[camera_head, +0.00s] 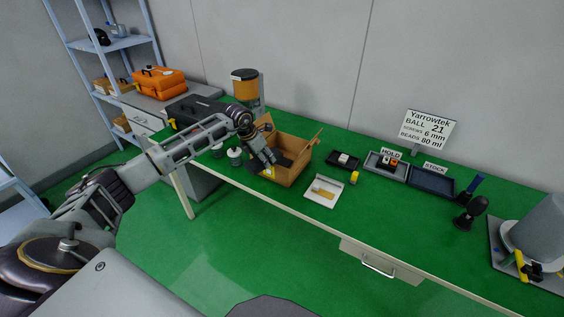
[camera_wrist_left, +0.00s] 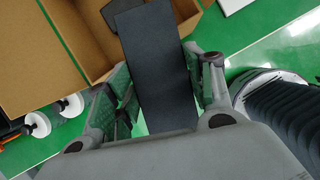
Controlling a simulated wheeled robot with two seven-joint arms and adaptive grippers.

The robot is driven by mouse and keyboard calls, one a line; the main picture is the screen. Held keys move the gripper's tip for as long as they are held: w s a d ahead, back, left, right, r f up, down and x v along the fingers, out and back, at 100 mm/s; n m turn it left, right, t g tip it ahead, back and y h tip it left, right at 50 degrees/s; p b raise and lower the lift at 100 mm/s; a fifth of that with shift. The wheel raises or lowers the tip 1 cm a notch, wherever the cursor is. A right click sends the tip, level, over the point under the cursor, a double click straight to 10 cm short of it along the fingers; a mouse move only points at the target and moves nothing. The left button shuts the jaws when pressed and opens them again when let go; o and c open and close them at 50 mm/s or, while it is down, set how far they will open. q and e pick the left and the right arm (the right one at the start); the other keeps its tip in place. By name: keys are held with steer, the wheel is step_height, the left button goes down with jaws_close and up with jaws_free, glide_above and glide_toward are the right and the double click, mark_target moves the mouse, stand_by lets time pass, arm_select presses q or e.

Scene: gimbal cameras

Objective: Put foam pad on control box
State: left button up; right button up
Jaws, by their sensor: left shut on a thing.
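My left gripper (camera_head: 268,157) is at the open cardboard box (camera_head: 294,172) on the green bench. In the left wrist view, the gripper (camera_wrist_left: 166,88) is shut on a flat, dark foam pad (camera_wrist_left: 158,50), with a finger along each long side. The pad's far end reaches over the cardboard box (camera_wrist_left: 80,40). A dark piece (camera_wrist_left: 110,14) shows inside the box, partly behind the pad; I cannot tell if it is the control box. In the head view a dark shape (camera_head: 286,161) shows in the box beside the gripper. My right gripper is not in view.
A white tray (camera_head: 335,192) stands right of the box, with small trays marked HOLD (camera_head: 374,170) and STOCK (camera_head: 437,187) beyond. A black case (camera_head: 192,110), white-topped bottles (camera_head: 235,153) and an orange-filled container (camera_head: 246,92) stand left and behind.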

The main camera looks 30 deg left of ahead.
arm_select(q)
steer(key=shift+w+d+n+y, duration=0.15)
steer(key=shift+n+y, duration=0.35)
steer(key=shift+n, duration=0.6)
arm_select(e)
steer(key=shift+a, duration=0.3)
arm_select(q)
steer(key=shift+n, duration=0.5)
steer(key=shift+r, duration=0.15)
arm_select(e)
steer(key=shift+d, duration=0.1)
